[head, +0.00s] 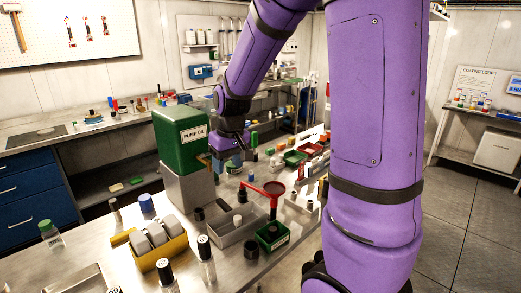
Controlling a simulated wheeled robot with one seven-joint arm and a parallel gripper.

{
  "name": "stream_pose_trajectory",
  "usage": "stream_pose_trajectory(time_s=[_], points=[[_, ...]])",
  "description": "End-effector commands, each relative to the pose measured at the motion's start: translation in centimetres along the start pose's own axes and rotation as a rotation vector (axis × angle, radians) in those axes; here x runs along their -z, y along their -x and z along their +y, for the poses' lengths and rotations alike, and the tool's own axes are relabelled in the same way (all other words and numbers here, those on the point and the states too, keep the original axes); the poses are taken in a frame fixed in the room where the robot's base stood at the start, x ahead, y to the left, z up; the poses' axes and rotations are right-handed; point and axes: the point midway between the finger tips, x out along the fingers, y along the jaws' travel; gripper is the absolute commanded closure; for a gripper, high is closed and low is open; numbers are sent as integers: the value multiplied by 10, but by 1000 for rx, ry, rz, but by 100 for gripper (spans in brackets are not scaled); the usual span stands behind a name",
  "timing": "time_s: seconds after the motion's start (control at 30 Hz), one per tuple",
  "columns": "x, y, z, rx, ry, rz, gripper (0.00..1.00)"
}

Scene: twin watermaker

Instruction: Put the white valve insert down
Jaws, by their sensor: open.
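My gripper (231,160) hangs at the end of my purple arm, beside the right side of the green PUMP OIL container (180,132) and above the workbench. It is small in the picture; its jaws look apart and I see nothing held between them. A small dark piece with a pale top (237,220) stands in the grey tray (222,239), below and in front of my gripper. I cannot tell whether it is the white valve insert. No other piece can be surely named as the insert, and my arm hides part of the bench.
A red-handled part (262,190) stands over a green bin (273,237) right of the grey tray. A yellow bin (160,250) with grey blocks and several bottles fill the front bench. Red and green trays (294,157) lie farther back. Floor shows at right.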

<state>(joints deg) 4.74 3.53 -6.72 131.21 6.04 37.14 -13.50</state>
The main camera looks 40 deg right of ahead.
Motion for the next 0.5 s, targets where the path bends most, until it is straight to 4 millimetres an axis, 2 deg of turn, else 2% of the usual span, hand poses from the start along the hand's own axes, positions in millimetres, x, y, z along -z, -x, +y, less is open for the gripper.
stream_pose_trajectory(time_s=[0.03, 0.2, 0.5], points=[[-7, 18, -7, 2, 7, 25, 45], [-38, 64, -26, 8, 17, 83, 45], [-104, 128, -52, 5, 37, 187, 45]])
